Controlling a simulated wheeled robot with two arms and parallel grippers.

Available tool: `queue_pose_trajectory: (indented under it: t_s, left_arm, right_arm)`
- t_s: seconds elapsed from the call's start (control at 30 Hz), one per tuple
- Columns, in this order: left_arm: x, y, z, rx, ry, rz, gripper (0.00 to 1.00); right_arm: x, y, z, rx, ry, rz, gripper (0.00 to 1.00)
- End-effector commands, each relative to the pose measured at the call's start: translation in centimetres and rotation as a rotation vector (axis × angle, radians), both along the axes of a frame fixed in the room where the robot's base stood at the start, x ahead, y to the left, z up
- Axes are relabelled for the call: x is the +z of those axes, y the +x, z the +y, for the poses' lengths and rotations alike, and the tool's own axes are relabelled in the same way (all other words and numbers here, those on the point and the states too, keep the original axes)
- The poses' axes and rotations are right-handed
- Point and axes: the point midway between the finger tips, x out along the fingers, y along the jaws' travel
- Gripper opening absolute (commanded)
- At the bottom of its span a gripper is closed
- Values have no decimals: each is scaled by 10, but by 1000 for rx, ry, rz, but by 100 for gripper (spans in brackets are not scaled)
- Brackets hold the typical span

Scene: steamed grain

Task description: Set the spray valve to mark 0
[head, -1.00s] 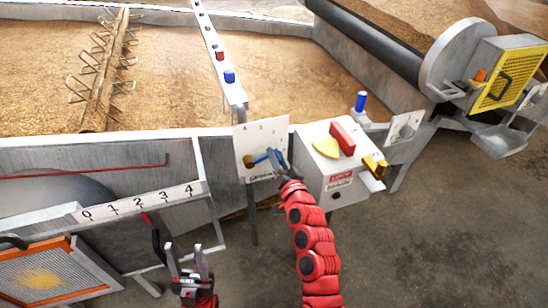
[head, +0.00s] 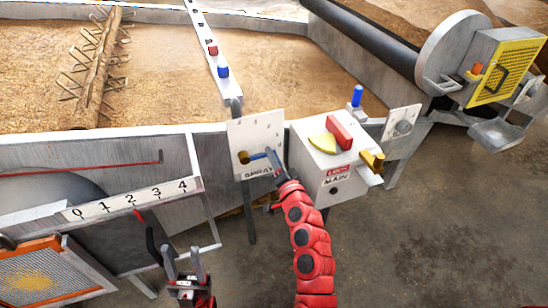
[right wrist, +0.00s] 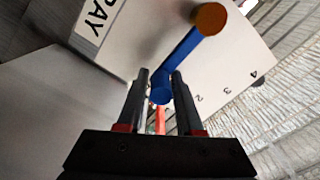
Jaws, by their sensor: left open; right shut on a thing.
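The spray valve is a white panel (head: 252,135) marked SPRAY, with a brass hub (head: 243,157) and a blue lever (head: 259,154) pointing right. My right gripper (head: 275,162) is shut on the lever's outer end. In the right wrist view the blue lever (right wrist: 184,57) runs from the brass hub (right wrist: 208,18) down between the fingers of my right gripper (right wrist: 161,82). Marks 2, 3 and 4 show on the panel there, away from the lever; mark 0 cannot be made out. My left gripper (head: 183,262) is open and empty at the lower left.
A white box (head: 322,170) with a red handle, yellow plate and LOCK and MAIN labels stands right of the spray panel. A 0-to-4 scale (head: 130,200) with a red pointer is at the left. The grain trough (head: 200,90) lies behind. Open floor is at the right.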

Motion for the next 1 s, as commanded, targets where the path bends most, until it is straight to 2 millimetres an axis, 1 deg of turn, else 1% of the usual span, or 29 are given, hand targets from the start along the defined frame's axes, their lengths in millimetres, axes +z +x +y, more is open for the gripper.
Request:
queue_pose_trajectory:
  t_s: [0.03, 0.07, 0.1, 0.17, 0.2, 0.23, 0.5, 0.63, 0.77, 0.83, 1.0]
  left_arm:
    - [-1, 0, 0, 0, 0, 0, 50]
    - [-1, 0, 0, 0, 0, 0, 50]
    - [0, 0, 0, 0, 0, 0, 50]
    - [0, 0, 0, 0, 0, 0, 50]
    - [-1, 0, 0, 0, 0, 0, 50]
    - [0, 0, 0, 0, 0, 0, 50]
    - [0, 0, 0, 0, 0, 0, 50]
    - [2, 0, 0, 0, 0, 0, 50]
    - [5, 0, 0, 0, 0, 0, 50]
    - [6, 0, 0, 0, 0, 0, 50]
    - [9, 0, 0, 0, 0, 0, 50]
  right_arm:
    - [-6, -1, 2, 6, -5, 10, 0]
    - [-6, -1, 2, 6, -5, 10, 0]
    - [-6, -1, 2, 6, -5, 10, 37]
    - [-6, -1, 2, 6, -5, 10, 47]
    - [-5, -1, 2, 5, -5, 9, 55]
    - [-5, -1, 2, 6, -5, 9, 57]
    - [-2, -2, 1, 3, -2, 4, 57]
    - [-3, -11, -2, 2, -2, 6, 57]
    - [-1, -31, -9, -1, -3, 2, 57]
    - [-4, -47, -14, 1, -3, 7, 57]
    - [-2, -84, -26, 2, -3, 5, 57]
